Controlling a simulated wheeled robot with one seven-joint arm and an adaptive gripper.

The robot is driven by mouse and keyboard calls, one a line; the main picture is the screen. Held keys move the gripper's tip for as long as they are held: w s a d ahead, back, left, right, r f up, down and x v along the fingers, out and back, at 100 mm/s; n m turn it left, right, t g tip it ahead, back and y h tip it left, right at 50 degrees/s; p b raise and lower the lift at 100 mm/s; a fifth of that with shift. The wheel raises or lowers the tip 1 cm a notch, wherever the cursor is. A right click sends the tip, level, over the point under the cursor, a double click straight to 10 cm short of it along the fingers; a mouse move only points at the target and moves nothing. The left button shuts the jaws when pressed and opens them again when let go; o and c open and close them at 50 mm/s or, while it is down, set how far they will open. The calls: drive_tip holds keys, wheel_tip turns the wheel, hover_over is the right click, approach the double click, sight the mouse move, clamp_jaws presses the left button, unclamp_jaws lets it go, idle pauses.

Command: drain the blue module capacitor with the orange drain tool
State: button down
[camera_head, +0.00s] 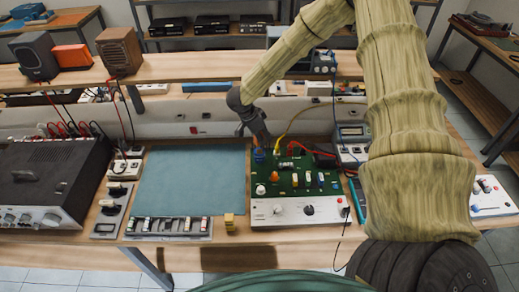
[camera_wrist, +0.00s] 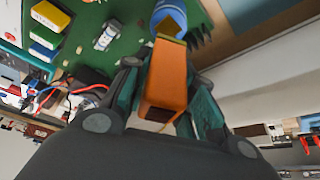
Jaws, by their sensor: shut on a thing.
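The orange drain tool (camera_wrist: 165,85) is held between the fingers of my gripper (camera_wrist: 160,95) in the wrist view. Its darker tip points at a blue cylindrical capacitor (camera_wrist: 170,15) and overlaps its near end. I cannot tell whether they touch. In the head view my gripper (camera_head: 262,141) points down over the back left corner of the green circuit board (camera_head: 288,204). The blue capacitor (camera_head: 259,156) shows just below it. The tool is mostly hidden by the fingers there.
Other parts stand on the board, including an orange one (camera_head: 286,165) and a white cylinder (camera_wrist: 107,35). Red and yellow cables run close to the right of my gripper. A bare blue-green mat (camera_head: 190,180) lies left. A black amplifier (camera_head: 50,175) stands at far left.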

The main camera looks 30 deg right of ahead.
drive_tip(key=shift+r+p, duration=0.95)
drive_tip(key=shift+r, duration=0.9)
